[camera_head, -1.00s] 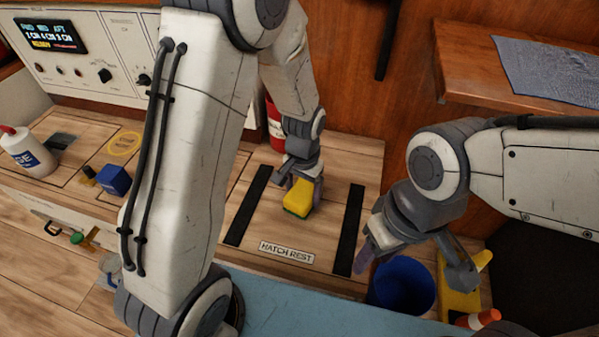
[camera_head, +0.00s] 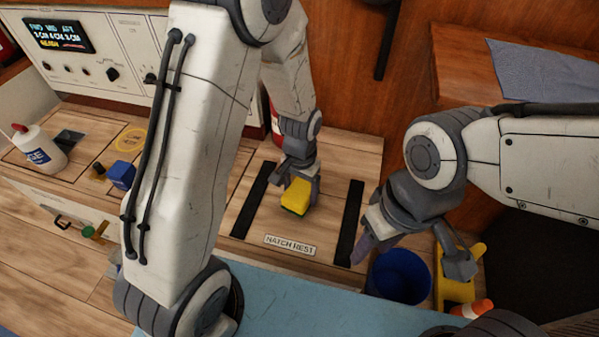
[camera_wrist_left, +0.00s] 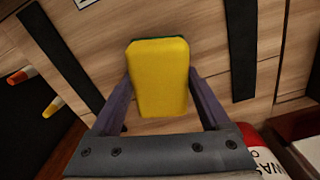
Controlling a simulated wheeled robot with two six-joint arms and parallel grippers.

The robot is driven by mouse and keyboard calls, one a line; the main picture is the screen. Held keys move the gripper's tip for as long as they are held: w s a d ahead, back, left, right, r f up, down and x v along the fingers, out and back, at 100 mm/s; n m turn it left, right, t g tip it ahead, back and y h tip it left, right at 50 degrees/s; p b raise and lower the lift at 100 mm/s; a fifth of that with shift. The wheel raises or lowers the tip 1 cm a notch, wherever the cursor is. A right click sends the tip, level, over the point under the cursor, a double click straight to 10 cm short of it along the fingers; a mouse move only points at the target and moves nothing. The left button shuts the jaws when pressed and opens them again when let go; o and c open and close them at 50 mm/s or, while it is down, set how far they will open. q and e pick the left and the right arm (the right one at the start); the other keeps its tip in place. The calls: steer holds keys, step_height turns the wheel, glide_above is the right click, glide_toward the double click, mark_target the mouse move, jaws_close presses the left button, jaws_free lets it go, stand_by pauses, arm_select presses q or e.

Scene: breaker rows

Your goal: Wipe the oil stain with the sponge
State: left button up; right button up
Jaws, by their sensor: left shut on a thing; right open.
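The yellow sponge (camera_head: 296,194) with a green underside is held in my left gripper (camera_head: 298,190), over the wooden panel between two black strips. The left wrist view shows the sponge (camera_wrist_left: 160,80) between the two fingers, its green edge at the far side. I cannot tell whether the sponge touches the wood. I see no oil stain clearly; the sponge and gripper hide part of the panel. My right gripper (camera_head: 412,248) is open and empty, above the blue bucket (camera_head: 400,277).
A white bottle (camera_head: 40,150) and blue block (camera_head: 121,175) stand at left. A red-and-white container (camera_wrist_left: 268,158) is close to the left gripper. A wooden shelf with a grey cloth (camera_head: 550,70) is at upper right.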

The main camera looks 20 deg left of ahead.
arm_select(q)
steer(key=shift+d+r+p, duration=0.15)
steer(key=shift+r+p, duration=0.2)
steer(key=shift+r, duration=0.25)
steer(key=shift+d+r+p, duration=0.15)
steer(key=shift+r+p, duration=0.2)
steer(key=shift+r, duration=0.25)
step_height(320, 180, up, 4)
steer(key=p, duration=0.4)
steer(key=shift+r, duration=0.1)
arm_select(e)
step_height(320, 180, up, 7)
steer(key=shift+f, duration=0.2)
steer(key=shift+s, duration=0.1)
